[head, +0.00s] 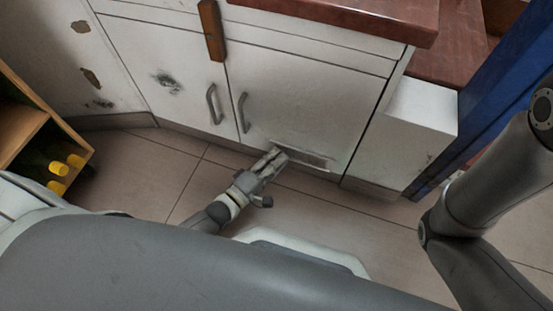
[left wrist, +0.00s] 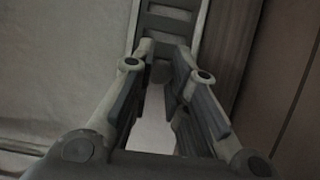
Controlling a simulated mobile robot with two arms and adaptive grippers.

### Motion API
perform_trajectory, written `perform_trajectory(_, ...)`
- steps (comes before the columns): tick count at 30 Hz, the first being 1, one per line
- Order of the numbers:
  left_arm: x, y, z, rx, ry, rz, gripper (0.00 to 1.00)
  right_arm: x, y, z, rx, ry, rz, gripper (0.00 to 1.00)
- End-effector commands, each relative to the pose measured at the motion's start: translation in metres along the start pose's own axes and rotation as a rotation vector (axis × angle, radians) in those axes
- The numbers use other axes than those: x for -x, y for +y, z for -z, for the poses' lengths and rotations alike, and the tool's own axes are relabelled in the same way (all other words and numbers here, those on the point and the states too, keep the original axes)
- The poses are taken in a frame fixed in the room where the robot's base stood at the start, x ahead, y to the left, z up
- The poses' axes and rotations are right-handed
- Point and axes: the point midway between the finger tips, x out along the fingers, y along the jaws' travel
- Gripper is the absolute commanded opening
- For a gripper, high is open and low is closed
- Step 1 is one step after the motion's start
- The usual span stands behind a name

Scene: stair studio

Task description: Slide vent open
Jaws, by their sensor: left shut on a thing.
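The vent (head: 313,160) is a narrow grey slatted strip low on the right white cabinet door. My left gripper (head: 280,153) reaches it from the front, with its fingertips at the vent's left end. In the left wrist view the vent's slatted frame (left wrist: 173,22) runs up from the fingertips. How far the slats are open cannot be told. My right arm shows at the right of the head view, but its gripper is out of view.
The cabinet doors have two curved handles (head: 243,112) above the vent. A white box-shaped unit (head: 412,135) and a blue panel (head: 495,95) stand to the right. A wooden shelf with yellow-capped bottles (head: 58,168) is at left.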

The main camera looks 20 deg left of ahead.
Motion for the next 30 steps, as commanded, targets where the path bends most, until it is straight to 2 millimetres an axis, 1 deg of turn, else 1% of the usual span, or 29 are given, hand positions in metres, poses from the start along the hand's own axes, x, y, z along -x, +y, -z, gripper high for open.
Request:
perform_trajectory(1, 0.003, 0.001, 0.005, -0.004, -0.002, 0.002, 0.0, -0.004, 0.001, -0.002, 0.0, 0.0, 0.0, 0.46)
perform_trajectory(4, 0.005, 0.001, 0.013, -0.004, -0.001, 0.003, 0.0, -0.006, 0.001, -0.003, 0.0, 0.0, 0.0, 0.46)
perform_trajectory(11, 0.006, 0.0, 0.014, -0.003, 0.001, 0.002, 0.0, -0.005, 0.001, -0.002, 0.0, -0.001, 0.0, 0.46)
perform_trajectory(12, 0.006, 0.0, 0.014, -0.003, 0.002, 0.002, 0.19, -0.005, 0.001, -0.002, 0.0, -0.001, 0.0, 0.46)
perform_trajectory(14, 0.006, 0.0, 0.014, -0.003, 0.002, 0.002, 0.27, -0.005, 0.001, -0.002, 0.0, -0.001, 0.0, 0.46)
perform_trajectory(24, 0.007, -0.001, 0.013, -0.002, 0.0, 0.002, 0.28, -0.004, 0.002, -0.004, 0.001, -0.006, -0.003, 0.46)
perform_trajectory(26, 0.011, -0.001, 0.013, -0.002, 0.0, 0.003, 0.28, -0.004, 0.002, -0.004, 0.001, -0.006, -0.003, 0.46)
perform_trajectory(29, 0.022, -0.001, 0.013, -0.003, 0.0, 0.005, 0.28, -0.005, 0.002, -0.003, 0.001, -0.004, -0.002, 0.46)
perform_trajectory(30, 0.029, -0.002, 0.013, -0.002, -0.001, 0.006, 0.28, -0.005, 0.002, -0.003, 0.001, -0.004, -0.002, 0.46)
